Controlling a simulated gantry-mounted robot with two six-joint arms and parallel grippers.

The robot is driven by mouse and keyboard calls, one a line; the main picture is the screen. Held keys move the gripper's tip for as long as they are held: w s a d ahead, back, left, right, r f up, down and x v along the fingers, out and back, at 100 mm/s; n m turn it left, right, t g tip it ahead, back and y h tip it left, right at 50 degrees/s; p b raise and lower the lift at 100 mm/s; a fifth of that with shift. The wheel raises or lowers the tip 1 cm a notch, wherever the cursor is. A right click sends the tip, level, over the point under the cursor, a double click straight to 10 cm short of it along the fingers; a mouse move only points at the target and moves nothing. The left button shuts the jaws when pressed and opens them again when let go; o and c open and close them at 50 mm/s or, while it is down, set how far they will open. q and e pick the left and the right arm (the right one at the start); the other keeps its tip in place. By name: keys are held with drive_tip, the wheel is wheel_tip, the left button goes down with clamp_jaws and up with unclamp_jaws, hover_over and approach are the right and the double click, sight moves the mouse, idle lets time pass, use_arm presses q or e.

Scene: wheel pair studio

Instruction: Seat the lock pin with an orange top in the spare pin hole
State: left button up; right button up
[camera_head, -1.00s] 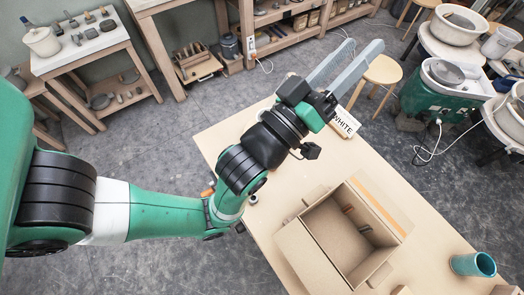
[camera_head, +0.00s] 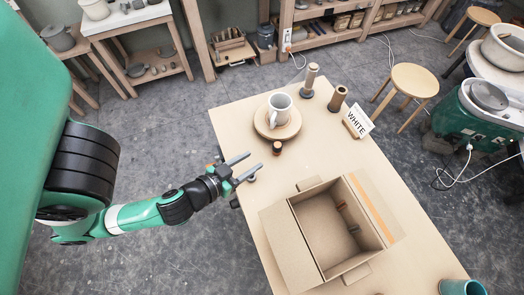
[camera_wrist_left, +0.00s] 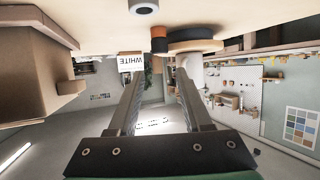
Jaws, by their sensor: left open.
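My left gripper (camera_head: 254,162) is open and empty above the table's left edge. Its two fingers also show, spread apart, in the left wrist view (camera_wrist_left: 156,75). A small orange-brown piece (camera_head: 210,166) shows beside my left wrist, mostly hidden; I cannot tell if it is the orange-topped lock pin. A small grey ring with a dark centre (camera_head: 251,178) sits on the table just below the fingertips; a similar round grey piece shows in the left wrist view (camera_wrist_left: 145,5). I cannot tell whether it is the spare pin hole. My right gripper is out of view.
Two upright pieces, a WHITE card (camera_head: 359,121), an open cardboard box (camera_head: 296,226) and a teal cup (camera_head: 462,287) are also on the table.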

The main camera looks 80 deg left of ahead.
sight(277, 145)
use_arm(q)
drive_tip(key=shift+b+x, duration=0.4)
drive_tip(key=shift+x, duration=0.7)
drive_tip(key=x, duration=0.2)
drive_tip(key=p+x, duration=0.1)
drive_tip(key=x, duration=0.2)
drive_tip(key=p+x, duration=0.1)
drive_tip(key=x, duration=0.1)
drive_tip(key=shift+w+a+r, duration=0.15)
drive_tip(key=shift+w+a, duration=0.1)
drive_tip(key=shift+w, duration=0.15)
drive_tip(key=shift+w+a+f, duration=0.2)
drive_tip(key=shift+w, duration=0.1)
clamp_jaws()
